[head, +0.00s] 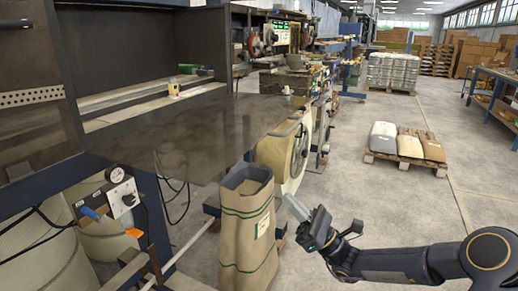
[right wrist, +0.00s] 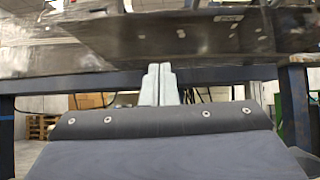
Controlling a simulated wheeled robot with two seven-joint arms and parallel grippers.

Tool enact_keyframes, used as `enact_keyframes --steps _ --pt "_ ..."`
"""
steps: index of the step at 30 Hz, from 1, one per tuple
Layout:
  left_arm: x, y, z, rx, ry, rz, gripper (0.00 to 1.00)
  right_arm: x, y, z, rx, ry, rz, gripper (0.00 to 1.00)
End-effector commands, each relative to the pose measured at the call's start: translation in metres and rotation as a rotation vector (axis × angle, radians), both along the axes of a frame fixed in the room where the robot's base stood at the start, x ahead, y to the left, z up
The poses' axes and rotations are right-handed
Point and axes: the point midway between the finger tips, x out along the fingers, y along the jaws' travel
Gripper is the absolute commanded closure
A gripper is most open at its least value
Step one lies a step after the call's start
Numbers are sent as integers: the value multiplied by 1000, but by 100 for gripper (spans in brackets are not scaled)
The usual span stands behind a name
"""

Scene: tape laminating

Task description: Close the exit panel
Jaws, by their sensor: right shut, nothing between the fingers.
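The exit panel appears to be the wide dark flat sheet (head: 215,132) that juts out from the machine opening at left in the head view. It lies roughly level, so the opening above it is uncovered. A dark band, likely its edge or underside, crosses the top of the right wrist view (right wrist: 200,38). My right gripper (head: 289,203) is at lower centre, to the right of and lower than the panel's near corner, apart from it. Its pale fingers (right wrist: 158,84) are together and empty, pointing toward the panel. My left gripper is not in view.
A tan sack (head: 246,230) stands below the panel, just left of my right gripper. A control box (head: 121,196) with cables hangs below the panel at left. A pallet with bags (head: 405,145) lies on the floor at right. The floor between is clear.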

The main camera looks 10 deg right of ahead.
Motion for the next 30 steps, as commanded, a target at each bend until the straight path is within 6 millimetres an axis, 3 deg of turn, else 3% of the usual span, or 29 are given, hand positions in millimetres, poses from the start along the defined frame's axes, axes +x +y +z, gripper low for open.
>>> enact_keyframes --steps 5,19,24,30 --pt "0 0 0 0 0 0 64 9 1 7 33 9 -11 100" --pt "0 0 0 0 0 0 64 46 59 70 28 8 -9 100" --pt "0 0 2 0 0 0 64 46 57 96 27 8 -11 100" --pt "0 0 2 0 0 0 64 46 57 106 26 11 -11 100"
